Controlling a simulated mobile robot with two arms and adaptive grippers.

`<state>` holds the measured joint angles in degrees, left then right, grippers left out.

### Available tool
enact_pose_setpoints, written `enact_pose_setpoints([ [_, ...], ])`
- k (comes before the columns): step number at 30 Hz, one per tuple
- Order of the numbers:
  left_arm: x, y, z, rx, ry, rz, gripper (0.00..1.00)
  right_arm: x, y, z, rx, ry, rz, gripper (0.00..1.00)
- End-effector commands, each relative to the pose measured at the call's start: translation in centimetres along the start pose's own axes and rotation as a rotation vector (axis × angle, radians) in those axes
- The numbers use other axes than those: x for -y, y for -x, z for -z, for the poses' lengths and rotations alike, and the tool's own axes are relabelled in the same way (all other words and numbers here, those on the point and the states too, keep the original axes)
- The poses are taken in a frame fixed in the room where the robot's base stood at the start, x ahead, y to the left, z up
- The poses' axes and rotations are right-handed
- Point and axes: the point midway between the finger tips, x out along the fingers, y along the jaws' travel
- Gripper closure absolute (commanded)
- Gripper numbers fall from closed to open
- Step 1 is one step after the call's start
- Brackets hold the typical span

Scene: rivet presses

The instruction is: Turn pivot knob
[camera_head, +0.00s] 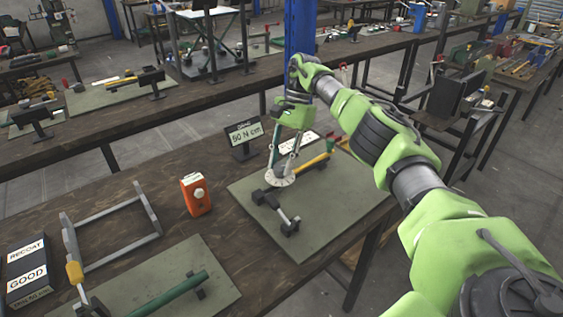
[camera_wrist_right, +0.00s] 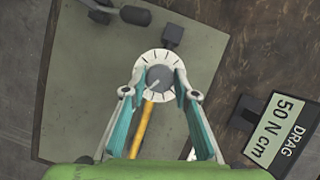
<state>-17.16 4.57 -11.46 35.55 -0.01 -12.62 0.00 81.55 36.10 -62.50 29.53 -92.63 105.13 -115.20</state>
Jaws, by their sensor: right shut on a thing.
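The pivot knob is a grey round cap in the middle of a white dial disc with dark tick marks (camera_head: 279,178); the knob (camera_wrist_right: 160,78) shows best in the right wrist view. My right gripper (camera_wrist_right: 158,86) comes down over the dial with one finger on each side and is shut on the knob. In the head view the right gripper (camera_head: 283,168) stands above the disc. A yellow handle (camera_head: 315,162) runs from the dial toward the back right; it also shows in the right wrist view (camera_wrist_right: 142,130). My left gripper is not in view.
A sign reading DRAG 50 N cm (camera_head: 243,133) stands close behind the grey-green mat (camera_head: 325,215). An orange device (camera_head: 195,194) and a grey frame (camera_head: 110,227) are to the left.

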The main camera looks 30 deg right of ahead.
Motion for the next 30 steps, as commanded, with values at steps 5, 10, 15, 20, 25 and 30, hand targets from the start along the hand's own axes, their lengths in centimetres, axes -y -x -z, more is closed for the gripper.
enact_pose_setpoints([
  [5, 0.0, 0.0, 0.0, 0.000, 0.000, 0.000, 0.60, 0.1, 0.1, 0.0, -0.001, 0.000, 0.002, 0.94],
  [10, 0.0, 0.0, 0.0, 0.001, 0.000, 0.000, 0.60, 0.1, 0.0, 0.0, -0.001, -0.001, 0.002, 0.56],
  [15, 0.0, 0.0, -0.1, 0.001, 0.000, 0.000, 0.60, 0.0, 0.0, 0.0, -0.001, -0.001, 0.001, 0.56],
  [20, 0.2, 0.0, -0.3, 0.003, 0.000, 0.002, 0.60, 0.1, 0.6, -0.2, -0.001, -0.001, 0.003, 0.56],
  [25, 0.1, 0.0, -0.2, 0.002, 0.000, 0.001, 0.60, 0.1, 3.3, -1.3, -0.002, 0.001, 0.006, 0.56],
  [30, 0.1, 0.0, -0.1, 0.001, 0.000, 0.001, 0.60, 0.2, 6.4, -2.6, -0.002, 0.001, 0.004, 0.56],
])
